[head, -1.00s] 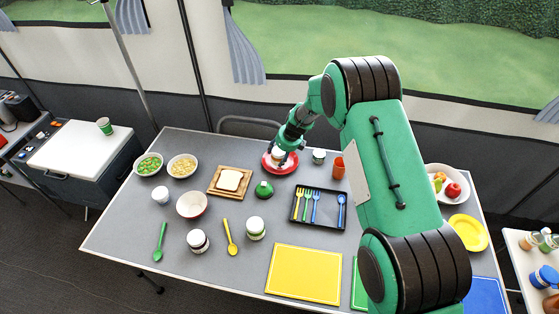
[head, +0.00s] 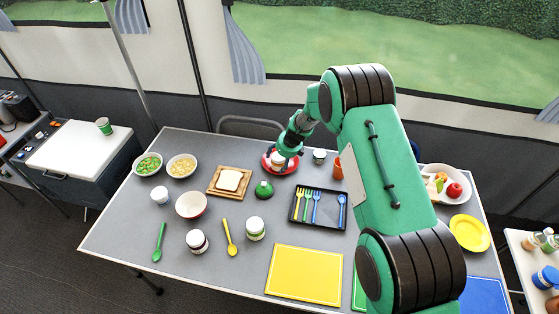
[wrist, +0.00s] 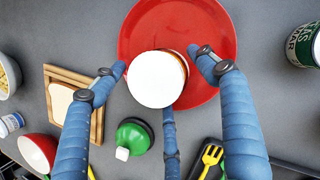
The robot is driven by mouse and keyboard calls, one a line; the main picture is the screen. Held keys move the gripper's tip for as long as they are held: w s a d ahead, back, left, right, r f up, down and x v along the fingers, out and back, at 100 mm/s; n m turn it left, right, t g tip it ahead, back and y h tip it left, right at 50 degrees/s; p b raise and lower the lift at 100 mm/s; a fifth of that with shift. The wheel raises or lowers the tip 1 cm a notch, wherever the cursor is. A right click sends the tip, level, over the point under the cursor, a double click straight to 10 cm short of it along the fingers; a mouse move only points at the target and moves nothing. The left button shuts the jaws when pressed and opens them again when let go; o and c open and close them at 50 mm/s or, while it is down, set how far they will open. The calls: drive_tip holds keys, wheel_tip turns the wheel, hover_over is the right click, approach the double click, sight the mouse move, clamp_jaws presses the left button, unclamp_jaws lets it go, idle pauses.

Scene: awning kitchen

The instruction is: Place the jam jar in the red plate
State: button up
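The jam jar (head: 277,159) has a white lid and stands upright on the red plate (head: 268,168) at the far side of the table. In the wrist view the jar's white lid (wrist: 157,80) is seen from above, over the near part of the red plate (wrist: 215,80). My gripper (head: 284,158) is around the jar from above. In the wrist view its blue fingers (wrist: 158,62) are spread on both sides of the jar, with a third finger below it, and they look apart from the lid. The jar's base is mostly hidden.
Bowls (head: 182,166) are at the left.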

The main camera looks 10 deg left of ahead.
drive_tip(key=shift+r, duration=0.15)
drive_tip(key=p+v, duration=0.2)
drive_tip(key=v, duration=1)
drive_tip(key=shift+p, duration=0.35)
idle(0.6)
drive_tip(key=s+d+r+n+t, duration=0.1)
drive_tip(key=s+d+r+n, duration=0.4)
drive_tip(key=r, duration=0.6)
drive_tip(key=s+d+r+n, duration=0.3)
drive_tip(key=s+d+r, duration=0.4)
drive_tip(key=r, duration=0.4)
drive_tip(key=s+d+r+n+t, duration=0.1)
drive_tip(key=s+d+r+n, duration=0.5)
drive_tip(key=r, duration=0.5)
drive_tip(key=s+d+r+n+h, duration=0.1)
drive_tip(key=s+d, duration=0.4)
drive_tip(key=s, duration=0.5)
drive_tip(key=s+d+r+n+h, duration=0.1)
drive_tip(key=s+d+r+n, duration=0.2)
drive_tip(key=s+d+n, duration=0.3)
drive_tip(key=s+d+r+n+t+h, duration=0.1)
drive_tip(key=s+d+r+n, duration=0.2)
drive_tip(key=s, duration=1.2)
drive_tip(key=d+n, duration=0.1)
drive_tip(key=d, duration=0.2)
drive_tip(key=shift+d+h, duration=0.2)
drive_tip(key=shift+h, duration=0.1)
